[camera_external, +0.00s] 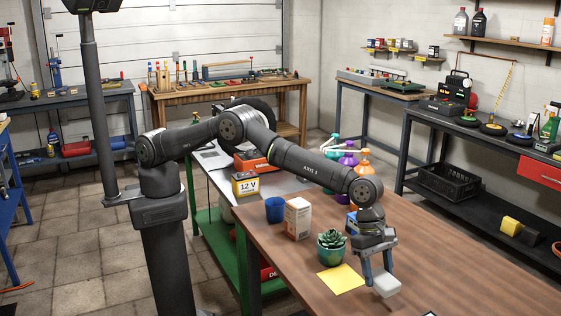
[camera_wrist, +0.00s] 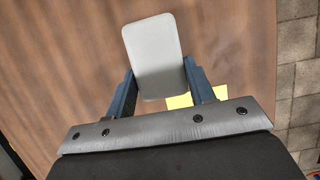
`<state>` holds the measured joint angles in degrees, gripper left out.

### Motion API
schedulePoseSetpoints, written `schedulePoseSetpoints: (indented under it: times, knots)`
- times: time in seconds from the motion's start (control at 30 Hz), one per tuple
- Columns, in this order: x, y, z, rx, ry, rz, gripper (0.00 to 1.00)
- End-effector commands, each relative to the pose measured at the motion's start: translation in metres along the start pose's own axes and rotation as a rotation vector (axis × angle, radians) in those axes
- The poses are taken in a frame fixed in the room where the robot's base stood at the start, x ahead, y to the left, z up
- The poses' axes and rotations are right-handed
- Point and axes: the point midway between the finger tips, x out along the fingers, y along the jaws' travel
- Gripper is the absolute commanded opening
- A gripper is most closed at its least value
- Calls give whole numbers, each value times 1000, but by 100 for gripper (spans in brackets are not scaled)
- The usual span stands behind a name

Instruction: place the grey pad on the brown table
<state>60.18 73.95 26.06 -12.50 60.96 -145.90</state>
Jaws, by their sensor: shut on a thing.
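The grey pad (camera_external: 386,285) is a light grey block with rounded corners. It sits between the fingers of my gripper (camera_external: 376,274), which is shut on it, over the brown table (camera_external: 470,263). The gap between pad and table is hard to judge. In the wrist view the pad (camera_wrist: 153,52) stands out beyond the fingertips of my gripper (camera_wrist: 158,78), with the brown table (camera_wrist: 230,45) behind it.
A potted succulent (camera_external: 331,250), a white box (camera_external: 298,218) and a blue cup (camera_external: 275,209) stand farther left. The table's right side is clear.

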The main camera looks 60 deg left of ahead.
Motion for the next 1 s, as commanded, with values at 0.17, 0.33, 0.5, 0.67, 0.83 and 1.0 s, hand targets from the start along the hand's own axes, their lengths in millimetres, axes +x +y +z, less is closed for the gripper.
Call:
schedulePoseSetpoints:
  times: [0.17,0.33,0.5,0.67,0.83,1.0]
  knots:
    - [18,0,-8,1,2,-2,27]
    - [36,0,-15,1,-1,-1,27]
    - [36,0,-14,1,-2,0,27]
    - [38,0,-16,1,-1,0,27]
    - [39,0,-16,1,-2,0,71]
    - [39,0,-16,1,-1,0,71]
